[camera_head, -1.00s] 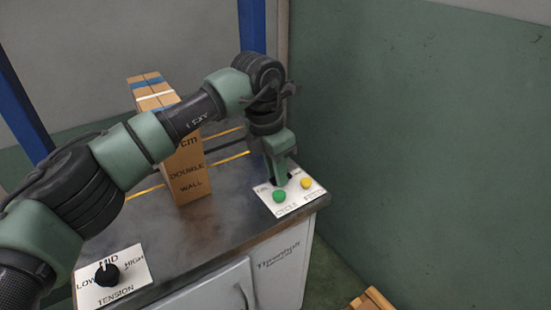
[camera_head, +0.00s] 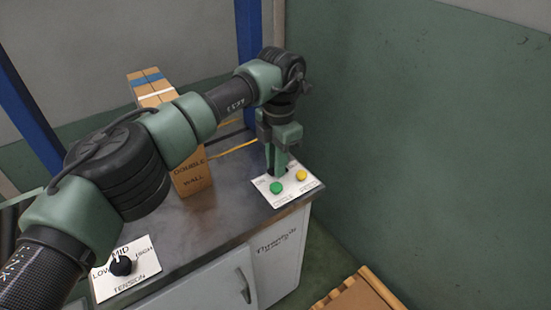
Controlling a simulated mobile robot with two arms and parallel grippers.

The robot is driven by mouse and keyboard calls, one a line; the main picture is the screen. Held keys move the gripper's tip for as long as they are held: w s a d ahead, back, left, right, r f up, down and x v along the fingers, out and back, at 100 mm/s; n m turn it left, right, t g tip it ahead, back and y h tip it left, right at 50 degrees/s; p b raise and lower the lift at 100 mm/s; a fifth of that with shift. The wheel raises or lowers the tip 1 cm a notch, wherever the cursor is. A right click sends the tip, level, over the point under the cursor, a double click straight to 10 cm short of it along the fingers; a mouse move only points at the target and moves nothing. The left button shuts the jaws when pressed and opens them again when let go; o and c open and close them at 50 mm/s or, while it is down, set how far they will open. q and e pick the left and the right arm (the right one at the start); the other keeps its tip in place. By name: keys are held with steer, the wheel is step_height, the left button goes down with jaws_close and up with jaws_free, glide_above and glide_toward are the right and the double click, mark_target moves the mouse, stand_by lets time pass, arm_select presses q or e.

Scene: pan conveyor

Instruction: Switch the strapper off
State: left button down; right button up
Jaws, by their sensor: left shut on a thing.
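The strapper (camera_head: 215,225) is a grey cabinet with a dark metal top. A white control plate (camera_head: 287,199) sits at its right corner, with a green button (camera_head: 276,188) and a yellow button (camera_head: 301,174). My left gripper (camera_head: 277,172) points down at the back of this plate, just behind the green button. Its fingers are closed together on something at the plate, and they hide what they hold. My right gripper is not in view.
A tall cardboard box (camera_head: 192,177) stands on the strapper top, partly behind my left arm. A black tension knob (camera_head: 121,265) is at the front left. A wooden item (camera_head: 362,292) lies low at the right. A green wall is close behind.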

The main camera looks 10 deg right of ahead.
arm_select(q)
steer(key=c, duration=1.3)
jaws_free()
steer(key=shift+r, duration=0.25)
steer(key=r, duration=0.6)
steer(key=shift+d+r+p, duration=0.2)
steer(key=shift+p, duration=0.15)
steer(key=shift+r, duration=0.5)
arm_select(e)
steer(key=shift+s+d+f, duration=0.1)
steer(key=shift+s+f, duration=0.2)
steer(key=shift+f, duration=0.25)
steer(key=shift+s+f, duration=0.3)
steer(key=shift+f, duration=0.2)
